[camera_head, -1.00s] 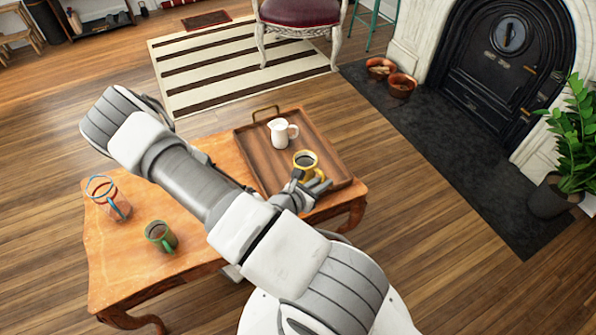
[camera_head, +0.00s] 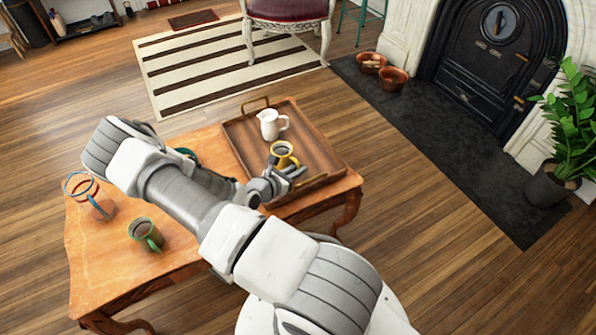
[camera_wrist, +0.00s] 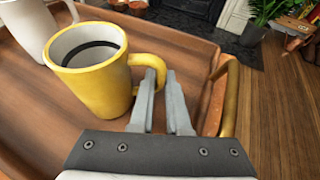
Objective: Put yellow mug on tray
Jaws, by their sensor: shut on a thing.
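In the head view my gripper (camera_head: 290,172) is at the mug's near side. I cannot tell whether the mug's base touches the tray (camera_wrist: 35,125).
A white pitcher (camera_head: 269,124) stands on the tray beyond the mug. A green mug (camera_head: 145,232) and a blue-rimmed glass (camera_head: 95,198) stand on the table's left part. A teal-rimmed object (camera_head: 185,152) is partly hidden behind my arm. The tray has raised brass handles (camera_wrist: 230,98).

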